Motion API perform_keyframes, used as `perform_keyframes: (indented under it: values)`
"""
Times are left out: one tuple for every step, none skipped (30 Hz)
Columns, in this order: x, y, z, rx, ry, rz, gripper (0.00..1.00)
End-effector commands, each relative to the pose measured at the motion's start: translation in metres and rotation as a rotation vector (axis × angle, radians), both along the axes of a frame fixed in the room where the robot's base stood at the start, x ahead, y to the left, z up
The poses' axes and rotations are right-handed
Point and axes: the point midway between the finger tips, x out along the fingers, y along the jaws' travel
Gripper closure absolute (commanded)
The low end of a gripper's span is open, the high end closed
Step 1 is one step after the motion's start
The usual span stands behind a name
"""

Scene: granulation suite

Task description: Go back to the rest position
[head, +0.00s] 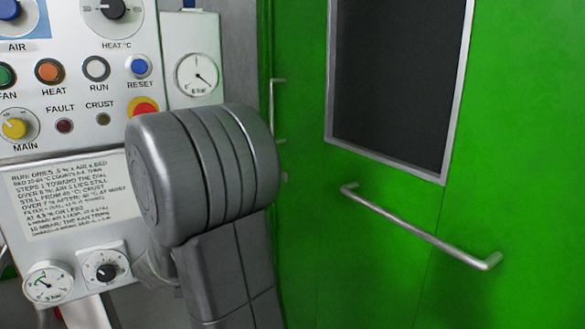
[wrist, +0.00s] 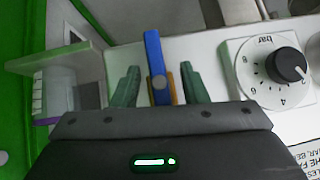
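My gripper (wrist: 159,72) shows in the wrist view with its two green fingers apart. A blue lever (wrist: 153,45) with a grey round pivot stands between the fingers, with a visible gap on each side. A small orange piece shows beside the lever, near the right finger. I cannot tell how deep the lever sits between the fingers. In the head view my grey arm covers the middle of the picture, and my gripper is not visible there.
In the wrist view a black bar dial (wrist: 289,65) sits right of the gripper. In the head view a control panel (head: 75,140) with knobs and buttons is close at left. A green door (head: 400,270) with a metal handle (head: 420,228) stands at right.

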Motion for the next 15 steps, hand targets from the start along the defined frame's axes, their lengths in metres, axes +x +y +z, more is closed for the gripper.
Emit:
perform_keyframes:
  values:
    - [0.0003, -0.0004, 0.0045, 0.004, 0.006, -0.001, 0.6]
    - [0.0004, -0.0005, 0.0046, 0.01, 0.009, -0.001, 0.6]
    - [0.0004, -0.0006, 0.0046, 0.016, 0.012, -0.001, 0.6]
    - [0.0004, -0.0006, 0.0046, 0.02, 0.014, -0.002, 0.6]
    - [0.0004, -0.0008, 0.0044, 0.025, 0.018, -0.003, 0.6]
    - [0.0008, -0.0007, 0.0044, 0.032, 0.021, -0.003, 0.6]
    - [0.001, -0.0008, 0.0046, 0.035, 0.023, -0.003, 0.6]
    - [0.0011, -0.0008, 0.0048, 0.041, 0.025, -0.003, 0.6]
    - [0.0012, -0.001, 0.0046, 0.047, 0.029, -0.003, 0.6]
    - [0.0011, -0.0012, 0.0043, 0.051, 0.033, -0.004, 0.6]
    - [0.001, -0.0011, 0.0044, 0.057, 0.036, -0.005, 0.6]
    - [0.0011, -0.0013, 0.0044, 0.063, 0.039, -0.005, 0.6]
    - [0.0011, -0.0011, 0.0046, 0.069, 0.042, -0.004, 0.6]
    - [0.001, -0.0011, 0.0044, 0.073, 0.046, -0.004, 0.6]
    - [0.001, -0.0009, 0.0046, 0.081, 0.05, -0.003, 0.6]
